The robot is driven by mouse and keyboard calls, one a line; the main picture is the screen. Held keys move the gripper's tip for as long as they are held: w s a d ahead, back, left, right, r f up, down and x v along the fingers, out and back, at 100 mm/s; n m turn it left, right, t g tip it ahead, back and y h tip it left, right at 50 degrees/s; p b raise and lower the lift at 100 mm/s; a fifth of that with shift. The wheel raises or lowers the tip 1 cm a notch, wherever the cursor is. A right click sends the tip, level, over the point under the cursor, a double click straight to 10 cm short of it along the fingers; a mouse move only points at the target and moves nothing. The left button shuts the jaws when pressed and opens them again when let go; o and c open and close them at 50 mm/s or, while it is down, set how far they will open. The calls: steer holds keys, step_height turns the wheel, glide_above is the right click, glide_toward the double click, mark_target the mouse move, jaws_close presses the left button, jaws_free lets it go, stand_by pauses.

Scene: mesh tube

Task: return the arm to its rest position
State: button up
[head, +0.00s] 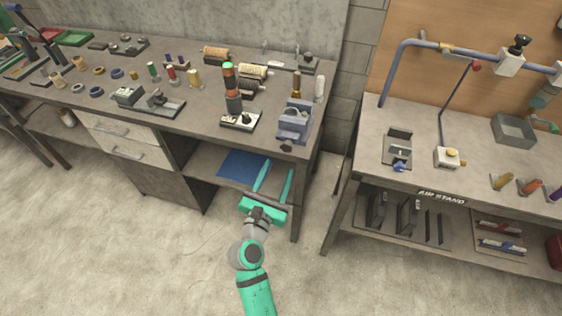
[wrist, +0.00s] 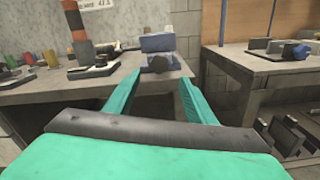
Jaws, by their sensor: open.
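My green gripper (head: 273,178) is open and empty, its two fingers spread apart. In the head view it is in front of the right end of the left workbench (head: 215,130). My arm reaches up to it from the bottom of the picture. In the wrist view the gripper (wrist: 158,90) points at the bench's front edge, and nothing is between its fingers. A blue-grey vise-like device (head: 294,120) stands on the bench corner beyond the fingers. It also shows in the wrist view (wrist: 160,55).
A signal tower (head: 232,95) stands left of the blue-grey device. A blue sheet (head: 243,166) lies on the lower shelf. The air stand bench (head: 470,165) with pipes is at the right, past a floor gap. The concrete floor (head: 120,245) at the left front is clear.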

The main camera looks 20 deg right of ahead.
steer(key=shift+v, duration=0.95)
steer(key=s+a+f+m+y, duration=0.4)
steer(key=s+a+f+m, duration=0.15)
steer(key=s, duration=0.35)
steer(key=s+a+f+m+y, duration=0.4)
steer(key=s+f+m, duration=0.15)
steer(key=s, duration=0.25)
steer(key=s+a+r+m+y, duration=0.1)
steer(key=s+r+m, duration=0.2)
steer(key=s+m, duration=0.4)
steer(key=s+a+r+m+y, duration=0.1)
steer(key=s+a+r+m, duration=0.1)
steer(key=s+m, duration=0.6)
steer(key=shift+r+v, duration=0.35)
steer(key=shift+v, duration=1.25)
steer(key=shift+w+a, duration=0.1)
